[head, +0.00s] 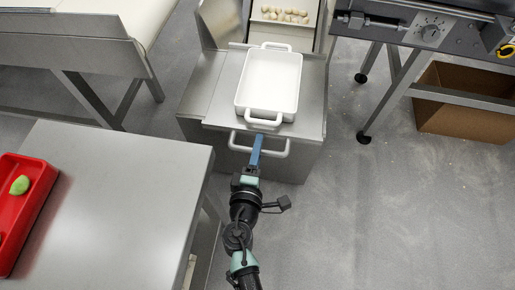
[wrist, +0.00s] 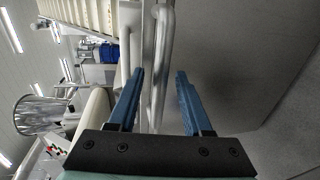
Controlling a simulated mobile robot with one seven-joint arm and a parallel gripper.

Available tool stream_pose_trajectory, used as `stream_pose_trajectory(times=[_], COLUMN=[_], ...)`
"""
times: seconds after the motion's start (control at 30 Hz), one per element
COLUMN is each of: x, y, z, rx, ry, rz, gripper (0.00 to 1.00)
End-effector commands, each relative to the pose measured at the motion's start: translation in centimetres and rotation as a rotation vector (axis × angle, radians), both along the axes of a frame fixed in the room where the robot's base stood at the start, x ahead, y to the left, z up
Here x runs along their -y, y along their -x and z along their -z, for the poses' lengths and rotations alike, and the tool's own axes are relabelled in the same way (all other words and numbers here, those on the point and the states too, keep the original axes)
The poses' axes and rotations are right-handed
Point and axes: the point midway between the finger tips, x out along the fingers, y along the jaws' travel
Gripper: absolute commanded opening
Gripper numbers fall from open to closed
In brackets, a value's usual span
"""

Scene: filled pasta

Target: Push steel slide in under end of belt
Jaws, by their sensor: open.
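The steel slide (head: 222,105) is a flat plate drawn out at the front of the steel cabinet, below the end of the belt (head: 300,6). A white dish (head: 268,80) with two handles stands on it. The slide's pale bar handle (head: 276,153) runs across its front. My gripper (head: 258,140), with blue fingers, is at this handle, just in front of the dish. In the wrist view my gripper (wrist: 160,72) is open, and a pale bar (wrist: 161,60) shows between and beyond its fingers. Whether they touch it I cannot tell.
Several pale pasta pieces (head: 285,14) lie on the belt. A steel table (head: 125,190) with a red tray (head: 38,200) stands at the left. A machine on legs (head: 425,35) and a cardboard box (head: 460,118) stand at the right. The floor at the lower right is clear.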

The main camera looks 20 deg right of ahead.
Motion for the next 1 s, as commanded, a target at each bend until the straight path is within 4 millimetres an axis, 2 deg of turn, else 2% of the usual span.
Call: stream_pose_trajectory(times=[0.07,0.33,1.0], x=[0.0,-0.02,-0.05], y=[0.01,0.02,0.03], z=[-0.01,-0.03,-0.03], rx=[0.0,0.001,0.001], ry=[0.0,-0.001,-0.001], rz=[0.0,0.0,0.0], gripper=[0.48,0.0,0.0])
